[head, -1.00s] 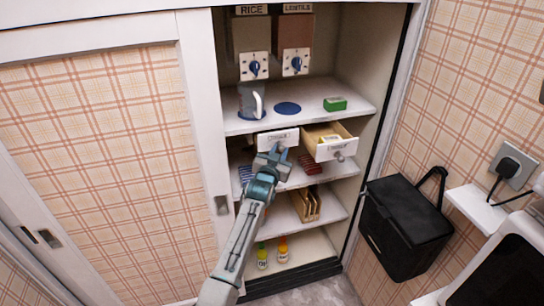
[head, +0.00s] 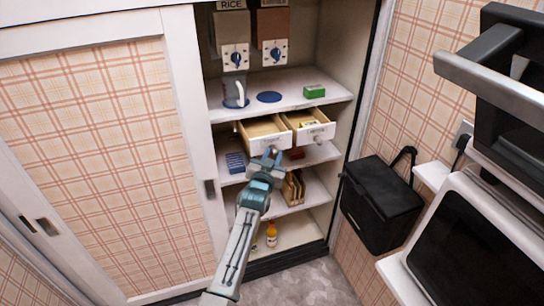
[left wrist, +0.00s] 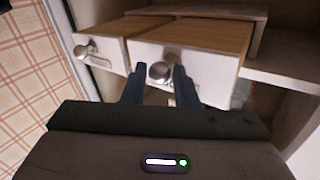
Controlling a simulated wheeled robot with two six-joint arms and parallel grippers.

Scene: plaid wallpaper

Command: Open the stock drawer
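Two small white-fronted drawers with pale wooden insides sit side by side under a shelf of the cupboard. The left drawer (head: 266,126) and the right drawer (head: 310,121) both stand pulled out. Their labels are too small to read surely, so I cannot tell which is the stock drawer. My left gripper (head: 268,155) is at the front of the left drawer. The other drawer's knob (left wrist: 87,50) is free. My right gripper is out of view.
A glass jug (head: 233,92), a blue disc (head: 269,97) and a green box (head: 314,91) are on the shelf above. A blue item (head: 235,162) and a wooden rack (head: 294,188) are below. A sliding door (head: 105,150) covers the left.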

